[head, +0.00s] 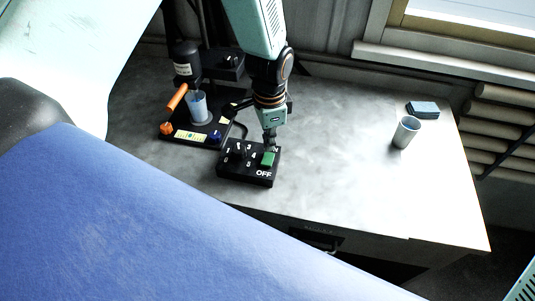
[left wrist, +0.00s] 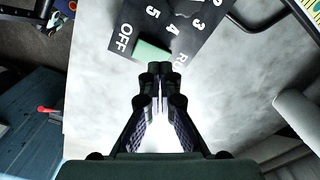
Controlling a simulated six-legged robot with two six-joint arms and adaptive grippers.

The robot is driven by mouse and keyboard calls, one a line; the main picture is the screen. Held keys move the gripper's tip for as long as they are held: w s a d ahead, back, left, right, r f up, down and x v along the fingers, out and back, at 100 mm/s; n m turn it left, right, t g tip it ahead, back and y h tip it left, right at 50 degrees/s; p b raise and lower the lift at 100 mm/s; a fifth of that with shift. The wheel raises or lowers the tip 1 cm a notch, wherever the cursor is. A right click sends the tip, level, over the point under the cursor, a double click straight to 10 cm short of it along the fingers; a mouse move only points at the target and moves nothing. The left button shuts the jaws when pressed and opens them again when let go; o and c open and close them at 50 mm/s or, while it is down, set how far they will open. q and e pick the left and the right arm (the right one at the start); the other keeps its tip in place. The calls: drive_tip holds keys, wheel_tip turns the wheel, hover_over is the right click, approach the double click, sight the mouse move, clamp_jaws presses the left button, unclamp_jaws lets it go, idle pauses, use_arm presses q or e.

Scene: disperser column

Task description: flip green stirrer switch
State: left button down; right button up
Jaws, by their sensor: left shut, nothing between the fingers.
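The green stirrer switch (head: 268,159) sits on the right part of a black control box (head: 246,176) marked with numbers and OFF. In the left wrist view the green switch (left wrist: 152,51) shows just beyond the fingertips, beside the letters OFF. My left gripper (head: 270,147) reaches down from above, its tips right at the switch; in the left wrist view its fingers (left wrist: 160,72) are shut and empty. I cannot tell whether they touch the switch. A black knob (head: 237,151) stands on the left of the box. My right gripper is not in view.
The disperser stand (head: 190,130) with a beaker (head: 199,108) and an orange handle (head: 177,97) stands left of the box. A metal cup (head: 406,132) and a blue sponge-like block (head: 422,109) are at the right. The middle of the bench (head: 340,150) is clear.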

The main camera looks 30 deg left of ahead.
sight(269, 155)
use_arm(q)
wheel_tip(269, 155, up, 4)
drive_tip(key=p, duration=0.3)
drive_tip(key=shift+r, duration=0.15)
idle(0.5)
